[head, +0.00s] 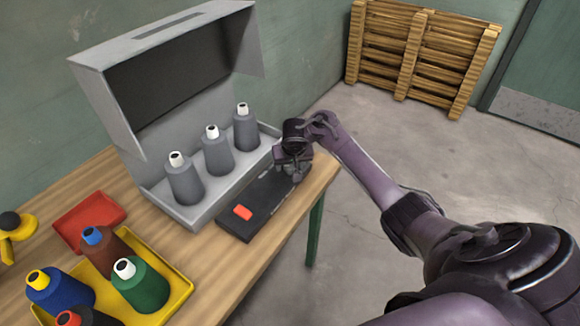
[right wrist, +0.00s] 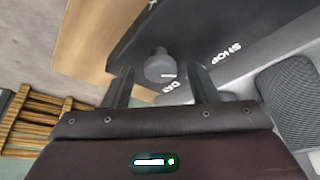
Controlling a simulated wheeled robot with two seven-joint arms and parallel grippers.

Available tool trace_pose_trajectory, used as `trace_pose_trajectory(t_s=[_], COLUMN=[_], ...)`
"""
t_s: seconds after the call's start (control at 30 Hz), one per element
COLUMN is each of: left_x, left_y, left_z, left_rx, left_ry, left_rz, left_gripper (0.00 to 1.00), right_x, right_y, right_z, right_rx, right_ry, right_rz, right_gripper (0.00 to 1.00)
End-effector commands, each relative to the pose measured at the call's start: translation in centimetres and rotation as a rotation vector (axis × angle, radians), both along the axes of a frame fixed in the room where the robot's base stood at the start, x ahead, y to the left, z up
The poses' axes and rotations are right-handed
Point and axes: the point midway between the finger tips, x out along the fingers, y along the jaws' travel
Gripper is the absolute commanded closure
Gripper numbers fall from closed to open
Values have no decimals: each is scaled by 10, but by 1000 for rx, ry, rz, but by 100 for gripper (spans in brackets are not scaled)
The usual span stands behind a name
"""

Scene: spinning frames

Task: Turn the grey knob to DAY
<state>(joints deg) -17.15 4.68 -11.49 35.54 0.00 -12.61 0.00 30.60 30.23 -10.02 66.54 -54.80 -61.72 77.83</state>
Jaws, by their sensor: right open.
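The grey knob (right wrist: 160,64) stands on a black control panel (right wrist: 190,35) in the right wrist view. A short white mark shows on the knob's lower right, on the side of a partly hidden white label. The word SHOP stands farther right on the panel. My right gripper (right wrist: 160,88) is open, with one finger on each side of the knob; I cannot tell whether they touch it. In the head view the right gripper (head: 294,172) is over the far end of the panel (head: 265,205) and hides the knob. My left gripper is not in view.
A red-orange switch (head: 243,212) is on the panel's near end. A grey hooded frame (head: 190,215) with grey spools stands directly behind. A yellow tray (head: 180,292) of coloured spools and a red tray (head: 88,218) are at left. A wooden pallet (head: 420,50) leans on the wall.

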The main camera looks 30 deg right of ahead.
Motion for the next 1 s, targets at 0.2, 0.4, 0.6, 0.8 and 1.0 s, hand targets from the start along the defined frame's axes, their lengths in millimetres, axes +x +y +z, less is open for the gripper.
trace_pose_trajectory(t_s=[0.2,0.4,0.6,0.8,1.0], left_x=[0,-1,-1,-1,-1], left_y=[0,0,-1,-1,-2], left_z=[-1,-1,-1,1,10], left_rx=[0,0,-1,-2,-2], left_ry=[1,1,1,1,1], left_rz=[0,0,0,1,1], left_gripper=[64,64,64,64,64], right_x=[2,1,1,1,1], right_y=[-1,-1,-1,0,1], right_z=[-3,-3,-3,-3,-1], right_rx=[-1,-1,-1,-1,0], right_ry=[-1,-1,-1,0,2], right_rz=[2,2,2,-6,-62], right_gripper=[47,60,86,91,91])
